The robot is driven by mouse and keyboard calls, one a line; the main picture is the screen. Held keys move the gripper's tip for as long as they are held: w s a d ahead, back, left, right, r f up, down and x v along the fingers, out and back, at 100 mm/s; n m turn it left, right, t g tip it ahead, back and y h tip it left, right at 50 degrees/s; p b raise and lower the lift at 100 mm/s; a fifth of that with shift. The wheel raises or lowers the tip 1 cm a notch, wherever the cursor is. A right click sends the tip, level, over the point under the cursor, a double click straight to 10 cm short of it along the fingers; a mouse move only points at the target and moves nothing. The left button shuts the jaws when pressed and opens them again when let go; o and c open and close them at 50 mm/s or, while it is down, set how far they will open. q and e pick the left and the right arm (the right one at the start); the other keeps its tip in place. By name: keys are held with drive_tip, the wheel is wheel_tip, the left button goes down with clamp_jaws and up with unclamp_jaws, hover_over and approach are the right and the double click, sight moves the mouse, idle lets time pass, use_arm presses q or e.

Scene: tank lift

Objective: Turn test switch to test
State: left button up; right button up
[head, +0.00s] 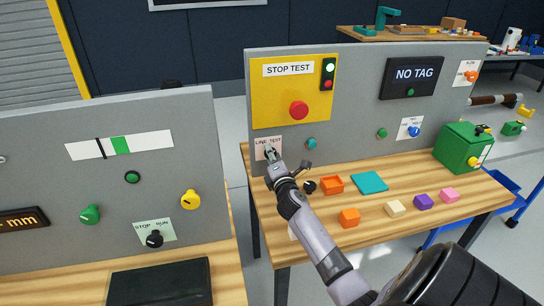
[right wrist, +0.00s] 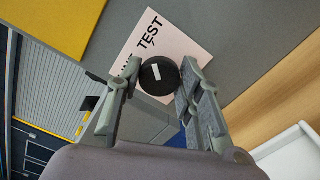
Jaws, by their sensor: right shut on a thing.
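The test switch is a black round knob (right wrist: 159,77) with a short white mark, set on a pale "LINE TEST" label (right wrist: 176,36). The label also shows in the head view (head: 263,143), low at the left end of the grey upright panel; there my gripper mostly hides the knob. My right gripper (head: 270,153) reaches the label. In the right wrist view its fingers (right wrist: 160,69) lie on either side of the knob and are shut on it. The knob's white mark is tilted relative to the picture; the lettering beside it is partly cut off by a finger. My left gripper is not in view.
Above the label is a yellow "STOP TEST" plate (head: 265,97) with a red button (head: 299,110). A teal knob (head: 312,144) is to the right. The wooden table (head: 300,245) below holds an orange tray (head: 332,185), a teal square (head: 370,182) and several coloured blocks. A second grey panel (head: 60,190) stands left.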

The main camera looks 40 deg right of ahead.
drive_tip(key=o, duration=1.2)
drive_tip(key=shift+c, duration=0.2)
drive_tip(key=v, duration=1.2)
